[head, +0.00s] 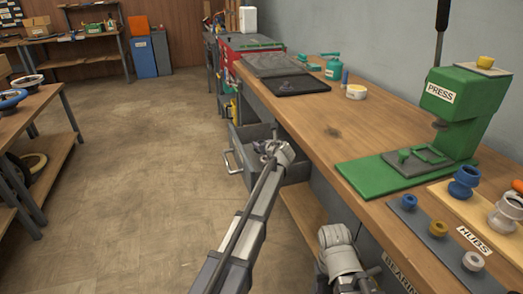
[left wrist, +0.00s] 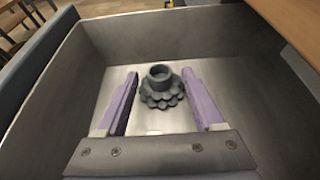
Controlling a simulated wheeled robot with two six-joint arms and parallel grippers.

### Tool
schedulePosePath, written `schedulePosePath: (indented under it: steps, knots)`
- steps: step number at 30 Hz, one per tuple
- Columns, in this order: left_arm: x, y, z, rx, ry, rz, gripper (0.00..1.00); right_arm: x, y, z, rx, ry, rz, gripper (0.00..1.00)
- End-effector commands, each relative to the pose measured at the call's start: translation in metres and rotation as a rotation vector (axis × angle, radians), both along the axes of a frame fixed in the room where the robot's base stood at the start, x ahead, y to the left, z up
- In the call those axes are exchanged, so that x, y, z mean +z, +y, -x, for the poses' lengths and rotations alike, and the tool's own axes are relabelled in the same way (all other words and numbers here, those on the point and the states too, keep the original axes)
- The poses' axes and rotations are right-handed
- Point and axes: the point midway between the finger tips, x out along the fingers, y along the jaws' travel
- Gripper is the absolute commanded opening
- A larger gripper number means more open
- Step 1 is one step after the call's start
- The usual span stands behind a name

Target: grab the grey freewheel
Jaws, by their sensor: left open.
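The grey freewheel (left wrist: 162,92), a toothed disc with a round collar on top, lies on the bottom of a grey open drawer (left wrist: 245,62) in the left wrist view. My left gripper (left wrist: 160,74) is open, with its two purple fingers on either side of the freewheel and visible gaps between. I cannot tell the height of the fingertips over the drawer bottom. In the head view my left gripper (head: 268,149) reaches into the drawer (head: 240,160) below the bench, and the freewheel cannot be made out there.
The wooden bench (head: 335,130) runs along the right, with a green press (head: 462,108), a hub tray (head: 435,235) and a black tray (head: 296,85). Drawer walls surround my left gripper. The floor (head: 150,170) to the left is clear.

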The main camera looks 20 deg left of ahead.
Motion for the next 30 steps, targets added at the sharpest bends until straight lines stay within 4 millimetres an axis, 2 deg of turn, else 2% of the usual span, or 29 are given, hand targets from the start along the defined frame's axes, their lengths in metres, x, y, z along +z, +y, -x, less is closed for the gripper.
schedulePosePath:
  steps: [2, 20, 30]
  knots:
    - [0.0004, -0.0002, 0.0005, 0.000, 0.000, 0.000, 0.68, 0.0004, 0.0000, 0.0000, 0.000, 0.000, 0.000, 0.50]
    - [0.0004, -0.0002, 0.0005, 0.000, 0.000, 0.000, 0.00, 0.0004, 0.0000, 0.0000, 0.000, 0.000, 0.000, 0.50]
    - [0.0004, -0.0002, 0.0005, 0.000, 0.000, 0.000, 0.00, 0.0004, 0.0000, 0.0000, 0.000, 0.000, 0.000, 0.50]
